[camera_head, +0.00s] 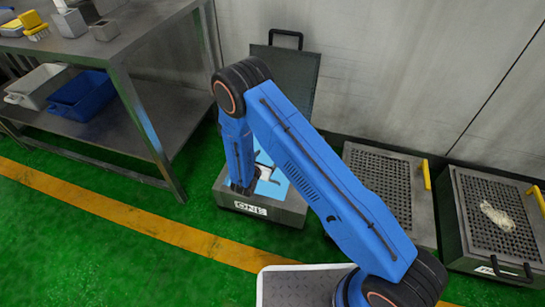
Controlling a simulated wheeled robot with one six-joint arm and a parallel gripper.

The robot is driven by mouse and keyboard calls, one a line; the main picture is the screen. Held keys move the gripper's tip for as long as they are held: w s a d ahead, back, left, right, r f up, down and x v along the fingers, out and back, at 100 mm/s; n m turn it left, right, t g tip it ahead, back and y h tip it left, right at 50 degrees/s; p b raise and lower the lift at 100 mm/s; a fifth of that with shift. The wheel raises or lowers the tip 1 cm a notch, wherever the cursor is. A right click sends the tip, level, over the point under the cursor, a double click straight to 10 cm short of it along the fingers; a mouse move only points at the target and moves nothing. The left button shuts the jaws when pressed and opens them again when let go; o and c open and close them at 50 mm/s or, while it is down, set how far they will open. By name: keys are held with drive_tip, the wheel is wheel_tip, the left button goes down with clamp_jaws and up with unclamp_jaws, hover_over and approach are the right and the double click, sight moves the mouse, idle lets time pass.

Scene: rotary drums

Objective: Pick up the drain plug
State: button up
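My blue arm reaches down over an open grey case (262,212) on the green floor. Its dark lid (291,75) stands raised behind it. My gripper (243,188) is at the case's left part, small and partly hidden by my own arm, so I cannot tell whether it is open or shut or holds anything. Light blue and white items (272,184) show inside the case to the right of my gripper. I cannot make out a drain plug for certain among them.
A metal workbench (150,40) with a yellow brush (33,25), a white bin (35,87) and a blue bin (82,96) stands at left. Perforated grates (385,185) with yellow handles lie at right, one bearing a pale clump (497,216). Green floor is clear at front left.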

wheel_tip(320, 180, down, 5)
drive_tip(key=a+n+y, duration=0.1)
drive_tip(key=a+n, duration=0.1)
drive_tip(key=x, duration=1.6)
drive_tip(key=shift+a+r, duration=0.1)
drive_tip(key=shift+r, duration=0.05)
drive_tip(key=c, duration=1.2)
drive_tip(key=shift+w+r, duration=0.1)
drive_tip(key=shift+r, duration=0.05)
